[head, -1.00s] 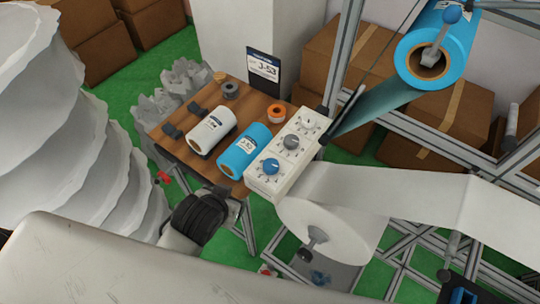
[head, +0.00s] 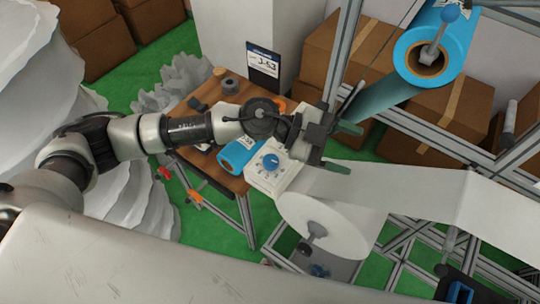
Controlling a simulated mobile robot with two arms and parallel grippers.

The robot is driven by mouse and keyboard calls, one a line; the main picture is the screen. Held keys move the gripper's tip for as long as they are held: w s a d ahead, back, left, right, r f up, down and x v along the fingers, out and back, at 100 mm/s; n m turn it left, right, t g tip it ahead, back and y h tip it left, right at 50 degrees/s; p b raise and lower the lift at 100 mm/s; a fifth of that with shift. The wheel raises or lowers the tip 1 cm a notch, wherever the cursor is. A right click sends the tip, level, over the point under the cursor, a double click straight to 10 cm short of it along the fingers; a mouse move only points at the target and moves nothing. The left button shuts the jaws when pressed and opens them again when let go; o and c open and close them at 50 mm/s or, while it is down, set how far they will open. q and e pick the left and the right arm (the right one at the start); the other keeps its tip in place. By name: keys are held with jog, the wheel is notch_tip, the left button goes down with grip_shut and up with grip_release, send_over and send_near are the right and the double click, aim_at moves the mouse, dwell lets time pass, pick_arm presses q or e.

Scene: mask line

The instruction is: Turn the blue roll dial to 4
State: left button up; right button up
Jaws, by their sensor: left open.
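The white control box (head: 262,180) sits at the right edge of the wooden table. Its blue dial (head: 271,161) shows on the near end of the box, with marks around it too small to read. My left gripper (head: 341,148) is open and empty, over the far right side of the box, with its fingers pointing right. It is to the right of and beyond the blue dial. The gripper and wrist hide the grey dial and the far part of the box. My right gripper is not in view.
A blue roll (head: 237,153) lies on the table (head: 228,182), partly under my left arm. A large white roll (head: 322,226) hangs below the box, its white sheet (head: 410,190) running right. A blue film roll (head: 436,45) and metal frame posts (head: 341,50) stand beyond.

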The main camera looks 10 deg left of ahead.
pick_arm(q)
jog(key=w+a+f+g+y, duration=0.1)
jog(key=w+a+f+y, duration=0.2)
jog(key=a+f+y, duration=0.4)
jog(key=n+y, duration=0.2)
jog(key=y, duration=0.3)
send_near(270, 160)
jog(key=p+x, duration=0.3)
jog(key=x, duration=0.4)
jog(key=shift+d+f+p, duration=0.15)
jog(key=shift+f+p, duration=0.15)
jog(key=shift+p, duration=0.05)
jog(key=shift+x, duration=0.8)
jog(key=shift+c, duration=0.4)
jog(key=c, duration=0.8)
jog(key=shift+m, duration=0.3)
